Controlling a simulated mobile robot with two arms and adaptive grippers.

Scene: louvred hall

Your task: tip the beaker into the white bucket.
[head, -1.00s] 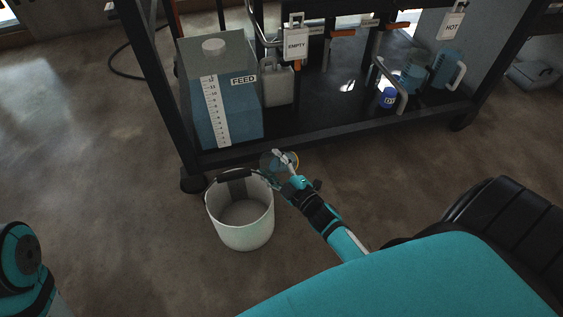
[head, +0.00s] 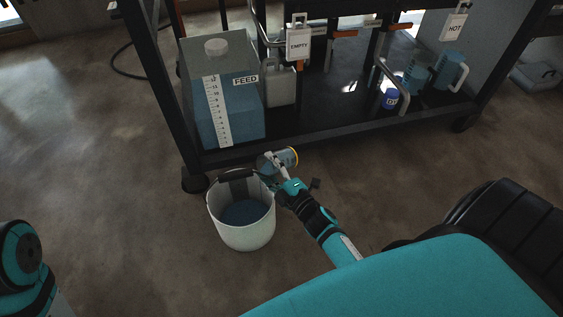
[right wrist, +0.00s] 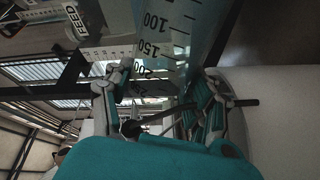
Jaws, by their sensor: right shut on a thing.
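The white bucket (head: 240,232) stands on the floor in front of the rack, with dark blue liquid (head: 244,211) in its bottom. My right gripper (head: 277,167) is shut on the beaker (head: 285,157), just above and right of the bucket's far rim. The beaker is clear with a yellowish rim and is tilted well over on its side. In the right wrist view the beaker (right wrist: 165,30) shows close up between the fingers (right wrist: 165,105), with its printed scale. The gripper hides part of the beaker in the head view. My left gripper is out of view.
A black rack (head: 330,135) stands behind the bucket. The floor left of the bucket is clear.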

